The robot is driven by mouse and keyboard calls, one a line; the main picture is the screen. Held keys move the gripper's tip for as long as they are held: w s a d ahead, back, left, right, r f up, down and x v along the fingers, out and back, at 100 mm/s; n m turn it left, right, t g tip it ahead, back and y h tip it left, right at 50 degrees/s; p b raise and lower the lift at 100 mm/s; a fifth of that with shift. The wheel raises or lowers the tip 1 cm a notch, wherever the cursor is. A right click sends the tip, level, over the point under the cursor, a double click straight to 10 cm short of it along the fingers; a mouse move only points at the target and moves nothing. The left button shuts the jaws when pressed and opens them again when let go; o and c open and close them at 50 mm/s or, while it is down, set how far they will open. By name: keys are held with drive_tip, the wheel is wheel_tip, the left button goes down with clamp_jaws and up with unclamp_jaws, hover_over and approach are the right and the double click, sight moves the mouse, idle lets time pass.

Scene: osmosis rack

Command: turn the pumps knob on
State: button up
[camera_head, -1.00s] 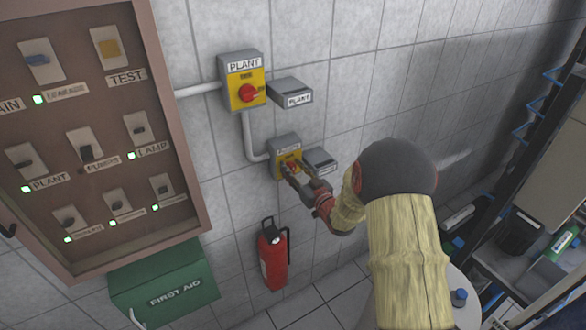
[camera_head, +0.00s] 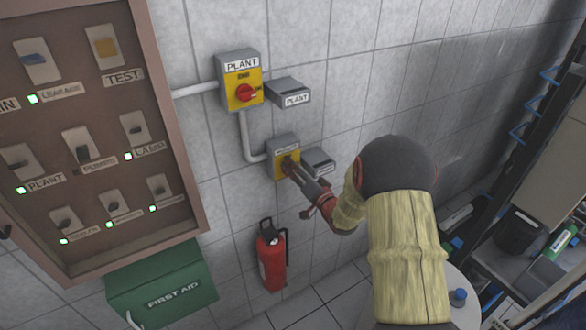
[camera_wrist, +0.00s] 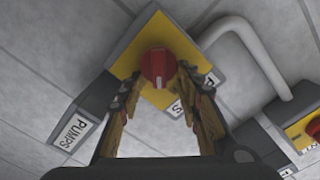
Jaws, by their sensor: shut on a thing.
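The pumps switch is a grey box with a yellow face (camera_head: 284,145) on the tiled wall, below the plant switch. Its red knob (camera_wrist: 157,67) shows between my fingers in the wrist view, its ridge running roughly up and down in that picture. My gripper (camera_head: 292,165) is shut on the knob, one finger on each side, and the fingers largely hide it in the head view. In the wrist view my gripper (camera_wrist: 157,82) has worn yellow and dark fingers. A PUMPS label (camera_wrist: 73,132) is on the grey part beside the switch.
The plant switch (camera_head: 242,80) with its red knob is just above. A brown-framed panel (camera_head: 178,120) with several small switches and green lights is on the left. A green first aid box (camera_head: 165,290) and a red extinguisher (camera_head: 272,258) are below. Shelving (camera_head: 520,190) stands right.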

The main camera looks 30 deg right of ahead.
drive_tip(key=shift+d+f+m+p, duration=0.1)
drive_tip(key=shift+f+m+p, duration=0.15)
drive_tip(key=shift+m, duration=1.3)
drive_tip(key=shift+d+f+m+p, duration=0.15)
drive_tip(key=shift+f+m+p, duration=0.15)
drive_tip(key=shift+m, duration=1.2)
drive_tip(key=shift+d+f+m+p, duration=0.1)
drive_tip(key=shift+f+m+p, duration=0.15)
drive_tip(key=shift+m, duration=1.3)
drive_tip(key=shift+s, duration=0.1)
drive_tip(key=o, duration=1.1)
drive_tip(key=shift+o, duration=0.4)
drive_tip(key=shift+r, duration=0.1)
drive_tip(key=s, duration=1.1)
drive_tip(key=shift+s+d, duration=0.2)
drive_tip(key=shift+s, duration=0.2)
